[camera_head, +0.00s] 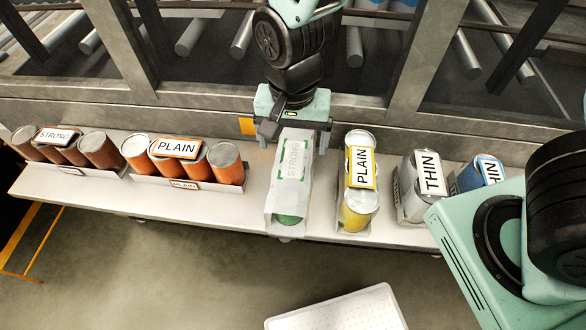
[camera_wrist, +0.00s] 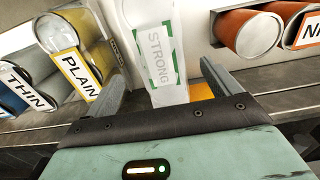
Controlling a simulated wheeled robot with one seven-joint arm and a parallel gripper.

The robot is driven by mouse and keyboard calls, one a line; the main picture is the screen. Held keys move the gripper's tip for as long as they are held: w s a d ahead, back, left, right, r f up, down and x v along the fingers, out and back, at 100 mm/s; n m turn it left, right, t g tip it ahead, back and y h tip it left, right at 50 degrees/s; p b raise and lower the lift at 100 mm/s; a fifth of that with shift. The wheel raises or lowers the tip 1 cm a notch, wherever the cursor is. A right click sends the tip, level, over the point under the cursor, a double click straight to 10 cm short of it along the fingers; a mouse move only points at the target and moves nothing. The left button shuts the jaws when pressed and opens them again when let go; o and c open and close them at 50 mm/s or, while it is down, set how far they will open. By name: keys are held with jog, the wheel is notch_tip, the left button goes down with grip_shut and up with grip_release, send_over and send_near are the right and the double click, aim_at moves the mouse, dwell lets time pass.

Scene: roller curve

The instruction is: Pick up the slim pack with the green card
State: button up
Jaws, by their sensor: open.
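The slim pack with the green card (camera_head: 292,185) is a pale, see-through pack on the shelf. Its card has green corners and a faint word, STRONG. Something green shows in its near end. In the wrist view the pack (camera_wrist: 157,45) runs up from between the fingers. My gripper (camera_head: 295,138) is open at the pack's far end, by the wall. In the wrist view one finger of my gripper (camera_wrist: 162,74) is on each side of the pack's end, with gaps visible. I cannot tell how deep the fingers reach around it.
A yellow PLAIN pack (camera_head: 360,205) stands close on the right, then a grey THIN pack (camera_head: 411,190) and a blue one (camera_head: 476,175). Orange packs (camera_head: 225,162) are on the left. The shelf (camera_head: 215,205) runs along a metal frame. A white tray (camera_head: 340,312) is at the front.

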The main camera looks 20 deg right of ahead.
aim_at(293, 159)
jog(key=shift+f+p, duration=0.65)
jog(key=shift+f, duration=3.75)
jog(key=c, duration=1.8)
jog(key=shift+r, duration=0.15)
jog(key=shift+c, duration=0.2)
